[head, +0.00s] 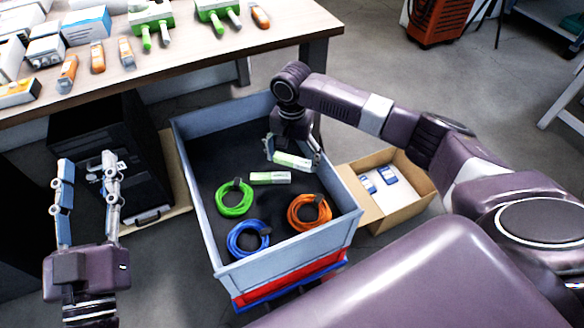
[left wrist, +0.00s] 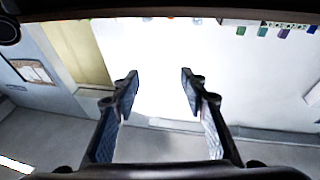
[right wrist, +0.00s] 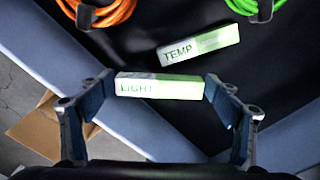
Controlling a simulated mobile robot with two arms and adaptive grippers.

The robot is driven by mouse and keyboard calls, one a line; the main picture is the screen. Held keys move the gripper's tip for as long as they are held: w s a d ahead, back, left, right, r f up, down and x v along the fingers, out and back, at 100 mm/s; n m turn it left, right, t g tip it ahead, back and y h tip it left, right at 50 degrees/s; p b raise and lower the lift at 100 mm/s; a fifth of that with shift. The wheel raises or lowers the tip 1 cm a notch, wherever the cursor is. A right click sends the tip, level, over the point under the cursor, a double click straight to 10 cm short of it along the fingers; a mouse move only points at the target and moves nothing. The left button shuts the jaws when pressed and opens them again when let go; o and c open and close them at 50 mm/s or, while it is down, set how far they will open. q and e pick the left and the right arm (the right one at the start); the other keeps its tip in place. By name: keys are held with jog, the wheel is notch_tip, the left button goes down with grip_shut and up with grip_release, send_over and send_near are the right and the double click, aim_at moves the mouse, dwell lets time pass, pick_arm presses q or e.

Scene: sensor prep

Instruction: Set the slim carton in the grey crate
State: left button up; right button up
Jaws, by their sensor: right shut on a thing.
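A slim white and green carton marked LIGHT (right wrist: 160,86) is between the fingers of my right gripper (right wrist: 158,88), which is shut on its two ends. In the head view this carton (head: 292,161) is inside the grey crate (head: 187,170), over its back right part. Whether it touches the crate floor I cannot tell. A second slim carton, marked TEMP (right wrist: 198,46), lies on the crate floor; it also shows in the head view (head: 270,178). My left gripper (head: 88,165) is open and empty, left of the crate.
The crate also holds a green cable coil (head: 234,198), a blue coil (head: 248,240) and an orange coil (head: 310,213). A cardboard box (head: 413,181) with blue items stands right of the crate. A table (head: 200,62) with several devices is behind.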

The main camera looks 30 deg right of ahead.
aim_at(292, 162)
notch_tip(292, 162, down, 4)
jog(key=shift+r+b, duration=0.25)
jog(key=shift+b, duration=0.45)
pick_arm(q)
jog(key=s+r+t+h, duration=0.1)
jog(key=s+r+t, duration=0.2)
jog(key=r, duration=0.3)
jog(key=shift+s+r+t, duration=0.25)
jog(key=shift+r+t, duration=0.1)
jog(key=shift+t, duration=0.05)
jog(key=shift+w, duration=0.1)
pick_arm(e)
jog(key=shift+f, duration=0.1)
jog(key=o, duration=1)
pick_arm(q)
jog(key=shift+w+f+g, duration=0.3)
jog(key=shift+f+g, duration=0.1)
jog(key=shift+f, duration=0.15)
pick_arm(e)
jog(key=shift+o, duration=0.2)
